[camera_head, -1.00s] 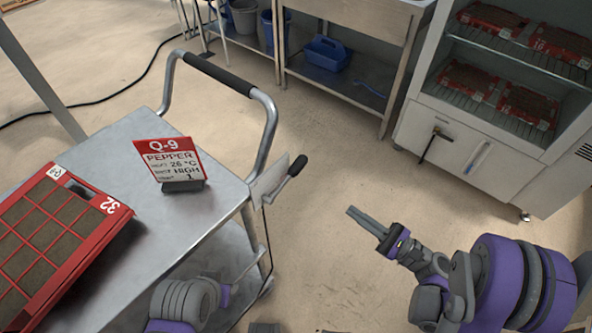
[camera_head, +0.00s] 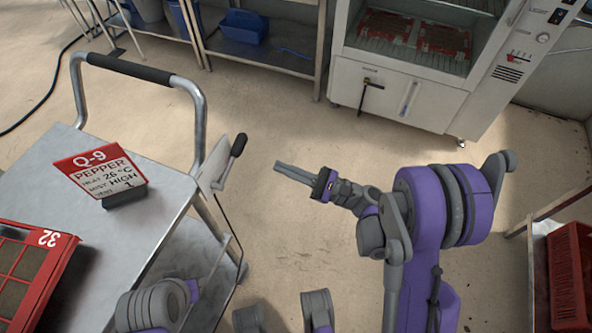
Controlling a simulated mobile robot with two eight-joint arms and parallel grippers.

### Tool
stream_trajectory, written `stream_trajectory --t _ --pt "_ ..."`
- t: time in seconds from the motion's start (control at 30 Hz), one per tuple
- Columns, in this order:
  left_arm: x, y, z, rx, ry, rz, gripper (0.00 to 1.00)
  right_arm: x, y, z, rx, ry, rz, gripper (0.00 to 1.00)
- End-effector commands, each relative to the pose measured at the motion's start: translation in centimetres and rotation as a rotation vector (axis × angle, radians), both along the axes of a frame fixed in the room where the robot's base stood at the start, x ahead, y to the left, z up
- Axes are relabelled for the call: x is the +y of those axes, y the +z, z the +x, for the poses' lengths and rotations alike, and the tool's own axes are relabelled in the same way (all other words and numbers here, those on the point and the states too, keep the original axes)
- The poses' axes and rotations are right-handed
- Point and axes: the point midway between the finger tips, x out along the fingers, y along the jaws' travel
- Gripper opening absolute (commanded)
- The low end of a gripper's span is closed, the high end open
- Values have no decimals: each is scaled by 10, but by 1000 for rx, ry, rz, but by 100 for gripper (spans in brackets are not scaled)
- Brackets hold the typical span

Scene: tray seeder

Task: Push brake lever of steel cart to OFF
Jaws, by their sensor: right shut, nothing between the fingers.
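The steel cart (camera_head: 160,166) stands at the left with its push handle at the far end. Its brake lever (camera_head: 238,146) has a black grip and rises at a tilt beside a pale plate (camera_head: 213,163) at the cart's right corner. I cannot read any marking on the plate. My right gripper (camera_head: 279,167) is shut and empty, its fingers pointing left towards the lever, with a gap between in the picture. My left arm (camera_head: 150,306) shows low in front of the cart; its gripper (camera_head: 217,264) is hard to make out against the lower shelf.
On the cart are a red Q-9 pepper sign (camera_head: 98,170) and a red seed tray (camera_head: 62,252). A white cabinet (camera_head: 430,105) and a steel bench (camera_head: 262,58) stand behind. A red crate (camera_head: 570,270) is at the right. Floor between cart and cabinet is clear.

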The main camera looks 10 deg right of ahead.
Motion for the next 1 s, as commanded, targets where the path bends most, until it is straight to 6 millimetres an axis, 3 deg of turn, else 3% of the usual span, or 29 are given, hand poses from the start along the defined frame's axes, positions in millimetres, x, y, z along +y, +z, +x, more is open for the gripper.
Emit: stream_trajectory --t 0.2,0.4,1.0 --pt "0 -1 0 0 0 0 40 40 14 22 -1 4 1 0" --pt "0 2 0 -1 0 0 40 56 38 22 -1 1 0 0" --pt "0 3 0 -1 0 0 40 61 48 23 -4 -1 -3 0"
